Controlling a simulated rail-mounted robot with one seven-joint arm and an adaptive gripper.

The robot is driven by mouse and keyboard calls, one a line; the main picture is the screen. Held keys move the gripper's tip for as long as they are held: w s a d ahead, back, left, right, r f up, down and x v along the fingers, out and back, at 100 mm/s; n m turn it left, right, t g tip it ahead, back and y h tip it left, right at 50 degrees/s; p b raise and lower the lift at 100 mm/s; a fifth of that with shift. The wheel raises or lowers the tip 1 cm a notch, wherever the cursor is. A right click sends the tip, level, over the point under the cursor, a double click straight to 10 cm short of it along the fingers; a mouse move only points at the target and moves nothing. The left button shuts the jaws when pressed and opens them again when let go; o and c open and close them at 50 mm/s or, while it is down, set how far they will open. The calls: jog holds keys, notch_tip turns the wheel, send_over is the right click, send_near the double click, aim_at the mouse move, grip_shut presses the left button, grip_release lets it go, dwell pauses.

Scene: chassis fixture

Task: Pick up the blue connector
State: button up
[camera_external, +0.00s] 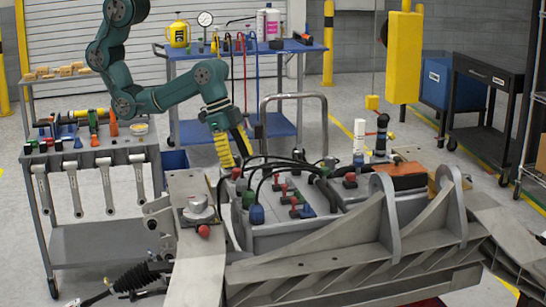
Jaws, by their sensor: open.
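My gripper (233,152) is open, at the end of the teal arm, and points down above the back left of the box. It is up and to the left of the blue connector and apart from it. No object shows between its fingers, though they are small in this view.
A grey frame rib (385,215) rises at right. A tool cart (100,155) stands at left and a blue cart (290,53) behind.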

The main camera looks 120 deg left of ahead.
send_near(256, 207)
jog(key=x, duration=0.5)
jog(key=shift+s+a+b, duration=0.1)
jog(key=shift+a+b, duration=0.1)
jog(key=shift+b, duration=0.15)
jog(key=x, duration=0.5)
jog(key=shift+a+f, duration=0.2)
jog(key=shift+a, duration=0.05)
jog(key=shift+s, duration=0.15)
grip_shut()
